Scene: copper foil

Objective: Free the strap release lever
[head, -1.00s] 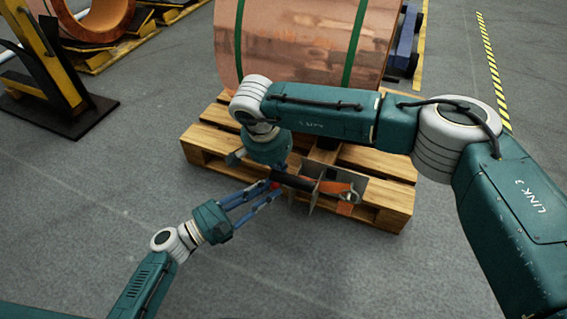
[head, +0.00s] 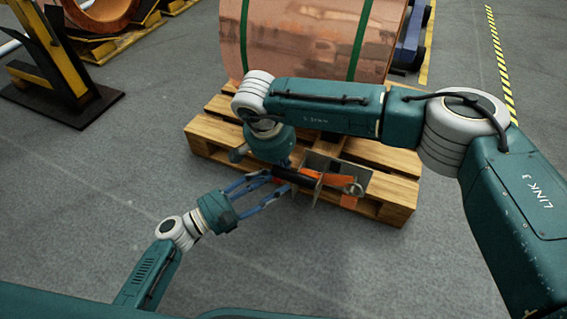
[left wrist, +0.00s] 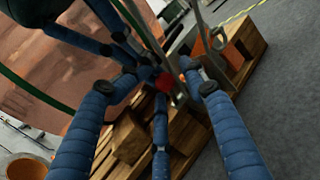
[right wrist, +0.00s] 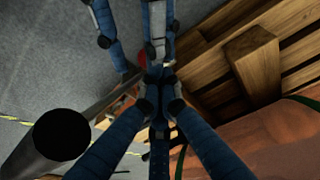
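A strap fixture with upright grey plates (head: 322,165), a dark bar (head: 296,178) and orange parts (head: 340,180) sits at the pallet's front. I cannot tell which part is the release lever. A small red part (left wrist: 163,82) shows beyond my left fingers and at the fingertips in the right wrist view (right wrist: 143,60). My left gripper (head: 275,184) is open, its fingers spread at the fixture's left end. My right gripper (right wrist: 157,82) has its fingers drawn together beside the red part; I see nothing clearly between them. My right wrist hides its fingers in the head view.
A copper foil coil (head: 300,45) with green straps (head: 358,40) stands on the wooden pallet (head: 205,145). A black round bar end (right wrist: 60,135) is close to my right wrist. A yellow and black stand (head: 60,75) is at the left. The floor in front is clear.

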